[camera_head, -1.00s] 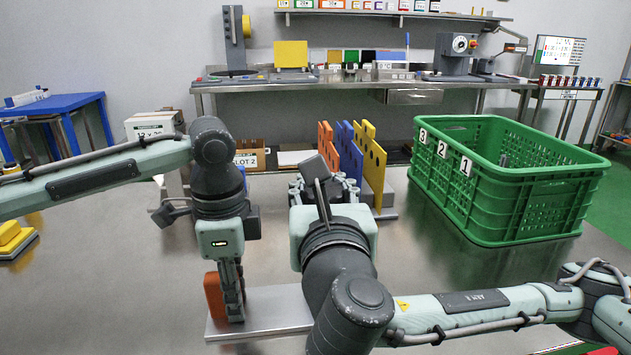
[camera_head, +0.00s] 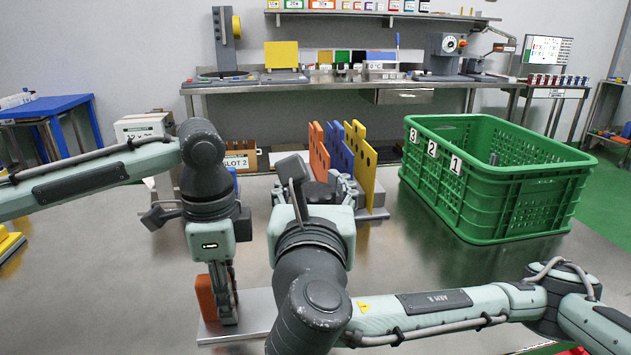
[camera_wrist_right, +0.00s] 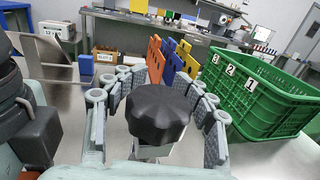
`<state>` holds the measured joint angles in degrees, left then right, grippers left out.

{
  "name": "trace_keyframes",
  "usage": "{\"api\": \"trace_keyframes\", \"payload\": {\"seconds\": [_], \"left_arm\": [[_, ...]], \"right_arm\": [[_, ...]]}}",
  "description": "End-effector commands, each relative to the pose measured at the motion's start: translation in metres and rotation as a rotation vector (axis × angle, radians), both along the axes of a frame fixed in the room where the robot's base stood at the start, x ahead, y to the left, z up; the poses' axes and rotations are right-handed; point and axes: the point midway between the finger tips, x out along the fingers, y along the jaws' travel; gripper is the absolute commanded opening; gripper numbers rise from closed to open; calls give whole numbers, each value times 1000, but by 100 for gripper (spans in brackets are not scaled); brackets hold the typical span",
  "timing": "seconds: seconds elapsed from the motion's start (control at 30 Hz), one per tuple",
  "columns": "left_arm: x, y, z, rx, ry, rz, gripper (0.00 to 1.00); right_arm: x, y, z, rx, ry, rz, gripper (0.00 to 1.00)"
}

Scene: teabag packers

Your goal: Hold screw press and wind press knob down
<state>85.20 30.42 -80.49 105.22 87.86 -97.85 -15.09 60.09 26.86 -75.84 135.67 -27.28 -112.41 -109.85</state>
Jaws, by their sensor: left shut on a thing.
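The black lobed press knob (camera_wrist_right: 157,112) stands between the fingers of my right gripper (camera_wrist_right: 160,125) in the right wrist view. The fingers are apart, with a gap on each side of the knob. In the head view my right gripper (camera_head: 316,190) points away from me, and its wrist hides most of the press. My left gripper (camera_head: 224,310) points down and is shut, low over the press's grey base plate (camera_head: 252,318). An orange upright part (camera_head: 205,297) stands beside its fingers. What exactly its fingers hold is partly hidden.
Orange, blue and yellow perforated plates (camera_head: 361,165) stand upright behind my right gripper. A green crate (camera_head: 510,205) numbered 3, 2, 1 stands to the right. A cardboard box (camera_head: 240,161) stands behind my left arm. Bare tabletop shows left of my left gripper.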

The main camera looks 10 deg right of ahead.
Motion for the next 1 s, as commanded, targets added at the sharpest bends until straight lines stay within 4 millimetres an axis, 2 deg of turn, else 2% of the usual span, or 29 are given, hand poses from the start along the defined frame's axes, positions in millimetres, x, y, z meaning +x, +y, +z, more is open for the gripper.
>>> {"api": "trace_keyframes", "payload": {"seconds": [0.33, 0.47, 0.8, 1.0], "left_arm": [[0, 0, 0, 1, 2, 0, 0], [0, 0, 0, 1, 2, 0, 0], [0, 1, 0, 2, 2, 1, 0], [0, 1, 0, 2, 1, 1, 0]], "right_arm": [[0, 0, 0, 0, 0, 2, 64], [0, 1, 9, 2, -1, 3, 64], [0, 2, 70, 6, 1, 4, 64], [0, 1, 95, 3, 0, 3, 64]]}}
